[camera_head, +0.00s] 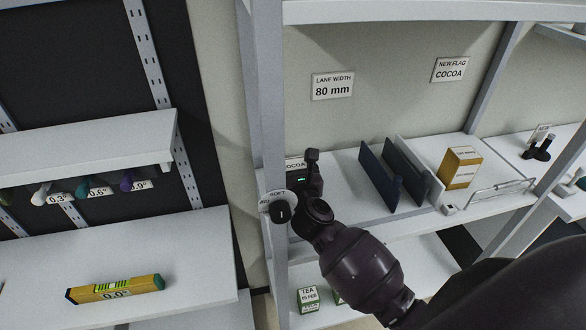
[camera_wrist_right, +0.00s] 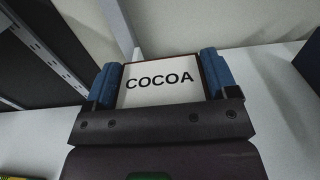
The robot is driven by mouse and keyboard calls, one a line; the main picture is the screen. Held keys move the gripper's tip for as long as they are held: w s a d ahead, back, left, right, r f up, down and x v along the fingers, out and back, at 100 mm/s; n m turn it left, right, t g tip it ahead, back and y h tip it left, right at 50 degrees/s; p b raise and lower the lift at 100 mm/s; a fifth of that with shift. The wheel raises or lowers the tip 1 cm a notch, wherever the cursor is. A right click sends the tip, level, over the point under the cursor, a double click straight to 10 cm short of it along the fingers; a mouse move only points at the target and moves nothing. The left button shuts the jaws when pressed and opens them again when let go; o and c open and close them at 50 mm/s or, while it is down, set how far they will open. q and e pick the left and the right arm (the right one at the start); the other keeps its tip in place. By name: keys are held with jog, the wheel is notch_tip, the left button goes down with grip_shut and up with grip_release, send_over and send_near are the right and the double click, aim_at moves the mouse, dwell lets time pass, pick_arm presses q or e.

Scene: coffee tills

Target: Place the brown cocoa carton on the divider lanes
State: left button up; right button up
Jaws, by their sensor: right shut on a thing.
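The cocoa carton (camera_wrist_right: 160,84) shows a white face lettered COCOA with thin brown edges in the right wrist view. It sits between the two blue fingers of my right gripper (camera_wrist_right: 162,78), which is shut on it. In the head view, my right gripper (camera_head: 302,180) is at the left end of the white shelf, beside the upright post. Only a bit of the carton's label (camera_head: 292,163) shows there; the rest is hidden. The dark blue dividers (camera_head: 380,178) stand upright on the shelf to the right of the gripper. My left gripper is not in view.
A yellow-brown box (camera_head: 461,167) stands right of the dividers, behind a wire rail (camera_head: 500,188). Wall signs read lane width 80 mm (camera_head: 332,86) and new flag cocoa (camera_head: 450,69). The post (camera_head: 268,110) is close left of the gripper. A yellow level (camera_head: 115,289) lies on the left shelf.

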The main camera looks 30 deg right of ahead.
jog(key=shift+f, duration=0.1)
jog(key=o, duration=0.9)
jog(key=shift+o, duration=0.2)
jog(key=shift+r, duration=0.2)
jog(key=v, duration=0.7)
jog(key=shift+s, duration=0.25)
jog(key=shift+f, duration=0.1)
jog(key=shift+s, duration=0.1)
